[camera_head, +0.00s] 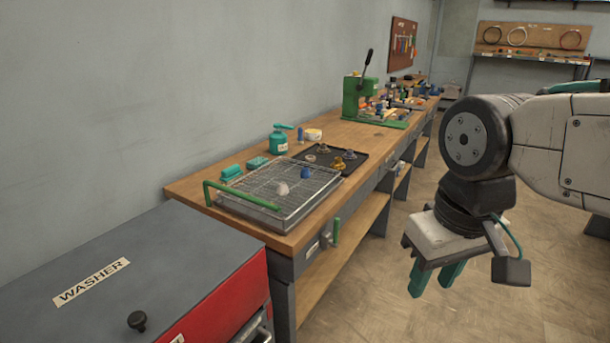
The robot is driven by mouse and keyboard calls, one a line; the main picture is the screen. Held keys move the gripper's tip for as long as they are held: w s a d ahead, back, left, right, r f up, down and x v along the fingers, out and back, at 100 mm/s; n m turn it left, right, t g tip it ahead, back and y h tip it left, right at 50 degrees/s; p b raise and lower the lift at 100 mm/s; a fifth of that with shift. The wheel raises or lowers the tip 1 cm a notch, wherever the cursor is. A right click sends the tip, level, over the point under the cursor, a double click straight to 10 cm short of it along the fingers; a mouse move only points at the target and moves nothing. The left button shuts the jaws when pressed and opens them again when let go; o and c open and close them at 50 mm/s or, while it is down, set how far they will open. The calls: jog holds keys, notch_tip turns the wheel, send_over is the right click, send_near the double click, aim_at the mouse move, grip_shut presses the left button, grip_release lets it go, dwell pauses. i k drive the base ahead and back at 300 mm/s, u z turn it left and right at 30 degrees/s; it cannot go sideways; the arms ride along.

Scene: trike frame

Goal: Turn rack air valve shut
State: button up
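A small fitting with an upright green lever (336,231) sits on the front edge of the wooden bench. It may be the air valve, but no label can be read. A wire rack basket (262,199) with a green handle lies on the bench just behind it. My gripper (436,287) hangs over the floor at right, pointing down, with its two teal fingers apart and nothing between them. In the picture it is to the right of the green lever and apart from it.
The wooden bench (222,177) runs along the wall. A washer with a grey lid (170,265) fills the lower left. A black tray (352,155) of small parts, a teal can (278,142) and a green press (353,98) stand on the bench. Floor beside the bench is clear.

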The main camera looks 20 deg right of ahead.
aim_at(334, 243)
jog(key=k, duration=0.6)
jog(key=u, duration=0.55)
jog(key=i, duration=1)
jog(key=z, duration=0.45)
